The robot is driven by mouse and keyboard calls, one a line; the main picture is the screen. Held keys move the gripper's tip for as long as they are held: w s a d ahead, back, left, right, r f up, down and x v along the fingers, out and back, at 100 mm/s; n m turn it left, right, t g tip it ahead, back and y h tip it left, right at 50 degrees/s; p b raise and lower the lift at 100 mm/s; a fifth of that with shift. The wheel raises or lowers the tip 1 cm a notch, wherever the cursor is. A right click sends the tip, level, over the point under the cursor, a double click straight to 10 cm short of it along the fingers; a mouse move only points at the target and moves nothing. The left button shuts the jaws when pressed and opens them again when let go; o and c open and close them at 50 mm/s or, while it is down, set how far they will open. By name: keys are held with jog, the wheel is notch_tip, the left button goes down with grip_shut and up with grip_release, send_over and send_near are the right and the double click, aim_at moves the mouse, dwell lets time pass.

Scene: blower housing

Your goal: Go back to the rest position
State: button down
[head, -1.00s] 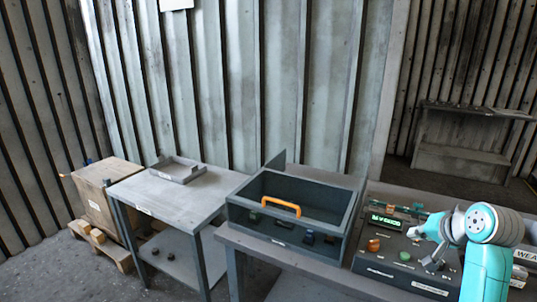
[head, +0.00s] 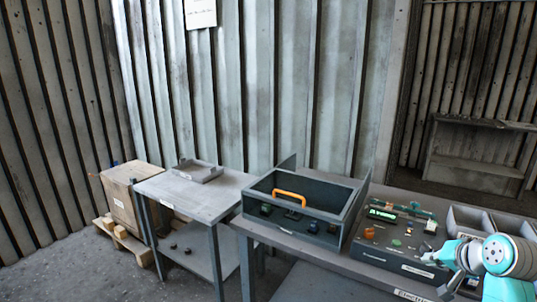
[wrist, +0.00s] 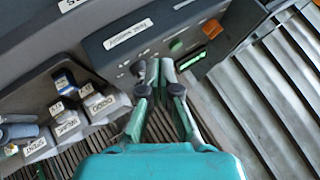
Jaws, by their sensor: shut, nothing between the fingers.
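My gripper (head: 447,289) is at the lower right of the head view, low over the front right of the bench. The panel (wrist: 155,35) also shows beyond the fingertips in the wrist view. I cannot tell how high the fingers are above the surface.
A grey open box (head: 313,226) with an orange handle (head: 288,197) stands left of the panel. Labelled bins (wrist: 95,105) holding small parts sit beside my gripper. A side table (head: 195,200) with a tray and a wooden crate (head: 125,195) stand farther left. Floor shows at lower left.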

jog(key=s+a+f+t, duration=0.1)
jog(key=s+a+f, duration=0.2)
jog(key=a+f, duration=0.35)
jog(key=s+a+f, duration=0.3)
jog(key=f, duration=0.7)
jog(key=s+a+f+n+t+h, duration=0.1)
jog(key=s+a+f, duration=0.3)
jog(key=s, duration=0.2)
jog(key=s+a+f+n, duration=0.1)
jog(key=s+a+f, duration=0.3)
jog(key=s+f, duration=0.15)
jog(key=s+a+r+n+t, duration=0.1)
jog(key=s+a, duration=0.2)
jog(key=s, duration=0.6)
jog(key=s+a+n+t, duration=0.1)
jog(key=s+a+n, duration=0.15)
jog(key=s, duration=0.65)
jog(key=s+a+r+n, duration=0.1)
jog(key=s+r, duration=0.3)
jog(key=s, duration=0.3)
jog(key=s+a+r+n+t, duration=0.1)
jog(key=s+a+r+n, duration=0.1)
jog(key=s+r, duration=0.3)
jog(key=shift+s+r+t+y, duration=0.3)
jog(key=shift+s, duration=0.7)
